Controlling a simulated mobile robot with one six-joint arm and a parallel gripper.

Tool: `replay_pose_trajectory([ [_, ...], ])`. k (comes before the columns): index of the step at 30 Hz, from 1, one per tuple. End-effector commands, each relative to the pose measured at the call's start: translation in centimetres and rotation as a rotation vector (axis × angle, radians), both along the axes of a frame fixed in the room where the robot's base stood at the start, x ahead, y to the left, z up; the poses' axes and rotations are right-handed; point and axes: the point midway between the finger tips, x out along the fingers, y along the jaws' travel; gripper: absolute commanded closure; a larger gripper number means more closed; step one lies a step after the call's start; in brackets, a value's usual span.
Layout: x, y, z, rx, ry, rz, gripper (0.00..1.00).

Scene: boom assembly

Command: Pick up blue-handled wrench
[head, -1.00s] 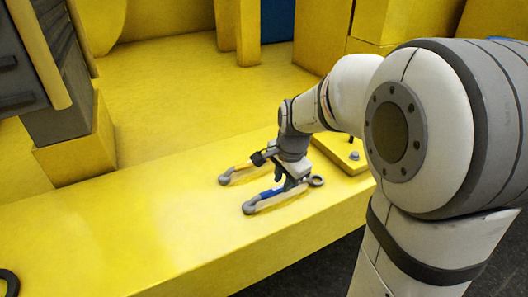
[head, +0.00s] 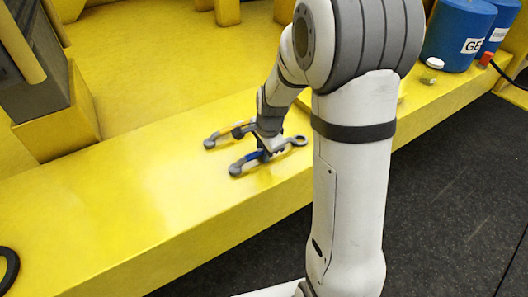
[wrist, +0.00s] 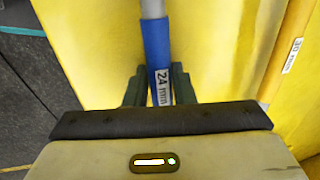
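The blue-handled wrench (head: 249,158) is on or just above the yellow ledge in the head view, its grey ends pointing left and right. I cannot tell if it touches the ledge. My gripper (head: 266,154) is over its middle, pointing down. In the wrist view, the blue handle (wrist: 157,50) with a "24 mm" label runs between the two dark fingers of my gripper (wrist: 159,86). The fingers sit close against both sides of the handle, so the gripper looks shut on it. The lower part of the handle is hidden by the gripper body.
A second wrench (head: 212,142) lies just behind on the yellow ledge (head: 110,205). A "30 mm" label (wrist: 293,55) shows on a yellow part at right in the wrist view. Blue drums (head: 457,32) stand at the back right. The ledge's left part is mostly clear.

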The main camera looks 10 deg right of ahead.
Motion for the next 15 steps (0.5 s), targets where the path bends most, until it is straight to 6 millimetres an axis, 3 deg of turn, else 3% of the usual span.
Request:
replay_pose_trajectory([
  [2,0.0,-0.02,0.02,0.0,0.0,0.0,0.77],
  [10,0.0,-0.05,0.04,0.0,0.0,-0.001,0.98],
  [15,-0.01,-0.07,0.05,0.0,0.0,-0.001,1.0],
])
